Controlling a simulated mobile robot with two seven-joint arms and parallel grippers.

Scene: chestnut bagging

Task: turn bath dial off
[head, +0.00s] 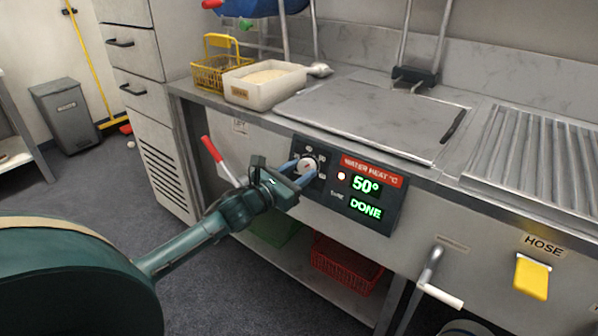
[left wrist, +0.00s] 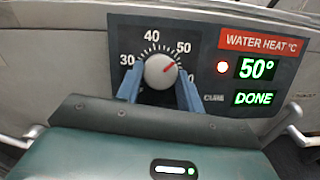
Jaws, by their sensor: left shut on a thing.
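The bath dial (head: 307,165) is a round white knob on the dark control panel on the counter's front. In the left wrist view the dial (left wrist: 160,72) has a red pointer aimed up and right, close to the 50 mark. My left gripper (head: 304,168) is shut on the dial, with one blue finger on each side of it; the fingers (left wrist: 160,84) also show in the left wrist view. The display (head: 366,198) reads 50° and DONE in green, and a red lamp (head: 341,176) is lit. The lower right of the scale is partly hidden by a finger. My right gripper is not in view.
A red-handled lever (head: 212,149) stands left of my left gripper. A crank handle (head: 435,285) and a yellow hose handle (head: 532,277) stick out from the counter front at right. A cream bin (head: 262,94) and yellow basket (head: 209,74) stand on top.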

